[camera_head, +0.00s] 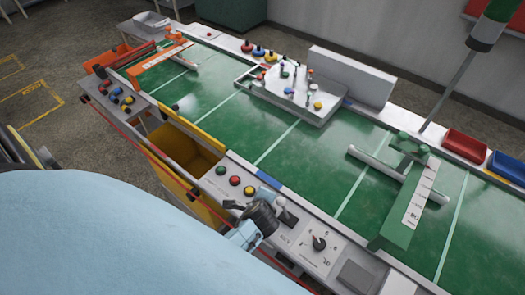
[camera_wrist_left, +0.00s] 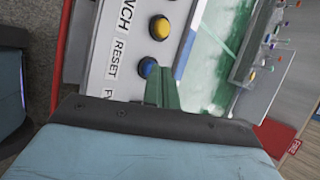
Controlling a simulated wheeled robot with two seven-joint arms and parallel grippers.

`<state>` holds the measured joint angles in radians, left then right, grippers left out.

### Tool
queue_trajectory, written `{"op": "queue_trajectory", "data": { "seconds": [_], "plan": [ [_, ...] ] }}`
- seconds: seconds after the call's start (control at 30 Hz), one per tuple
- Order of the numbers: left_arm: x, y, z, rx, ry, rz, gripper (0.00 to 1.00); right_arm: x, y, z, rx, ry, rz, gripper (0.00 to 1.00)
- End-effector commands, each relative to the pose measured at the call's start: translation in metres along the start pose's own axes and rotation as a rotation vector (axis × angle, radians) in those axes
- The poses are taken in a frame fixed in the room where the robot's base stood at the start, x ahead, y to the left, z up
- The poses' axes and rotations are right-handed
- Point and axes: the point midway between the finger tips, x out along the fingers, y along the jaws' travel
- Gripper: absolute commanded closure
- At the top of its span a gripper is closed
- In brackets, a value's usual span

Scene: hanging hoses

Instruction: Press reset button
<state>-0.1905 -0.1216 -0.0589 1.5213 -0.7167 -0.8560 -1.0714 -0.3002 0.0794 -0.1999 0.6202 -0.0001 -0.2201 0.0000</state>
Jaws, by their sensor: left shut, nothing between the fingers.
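In the left wrist view, a blue round button (camera_wrist_left: 148,67) sits on a pale control panel (camera_wrist_left: 96,75), beside a label (camera_wrist_left: 116,58) reading RESET. A yellow button (camera_wrist_left: 159,27) is farther up the panel. My left gripper (camera_wrist_left: 160,84) is shut and empty; its fingers point up the picture just right of the blue button and cover part of its surroundings. Contact cannot be told. In the head view, my left gripper (camera_head: 264,214) is over the table's near edge panel, just past the yellow button, and hides the blue button. My right gripper is not in view.
Green (camera_head: 220,170), red (camera_head: 235,181) and yellow (camera_head: 249,190) buttons line the near panel. A rotary dial (camera_head: 319,243) is to the right. A lever (camera_head: 284,211) stands close to the gripper. A yellow bin (camera_head: 185,150) opens to the left.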

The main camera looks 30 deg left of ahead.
Motion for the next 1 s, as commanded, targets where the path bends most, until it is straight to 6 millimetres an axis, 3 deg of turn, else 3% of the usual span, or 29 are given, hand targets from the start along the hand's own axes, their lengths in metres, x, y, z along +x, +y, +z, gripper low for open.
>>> {"op": "queue_trajectory", "data": {
  "seconds": [0.03,0.2,0.37,0.47,0.5,0.77,1.0],
  "plan": [
    [0.004,0.022,0.002,-0.116,0.021,0.039,1.0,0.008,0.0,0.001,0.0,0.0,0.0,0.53],
    [0.001,0.077,0.0,-0.519,0.084,0.187,1.0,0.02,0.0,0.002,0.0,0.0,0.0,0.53],
    [-0.003,0.12,-0.006,-0.796,0.105,0.321,1.0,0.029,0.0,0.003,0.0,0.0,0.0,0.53],
    [0.001,0.153,-0.013,-0.942,0.102,0.411,1.0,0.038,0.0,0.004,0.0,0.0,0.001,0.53],
    [0.006,0.172,-0.018,-0.998,0.096,0.453,1.0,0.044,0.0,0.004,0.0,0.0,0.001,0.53],
    [0.054,0.273,-0.038,-1.069,0.074,0.55,1.0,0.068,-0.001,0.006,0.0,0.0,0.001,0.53],
    [0.09,0.394,-0.04,-1.127,0.028,0.629,1.0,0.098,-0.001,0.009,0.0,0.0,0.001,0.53]
  ]
}}
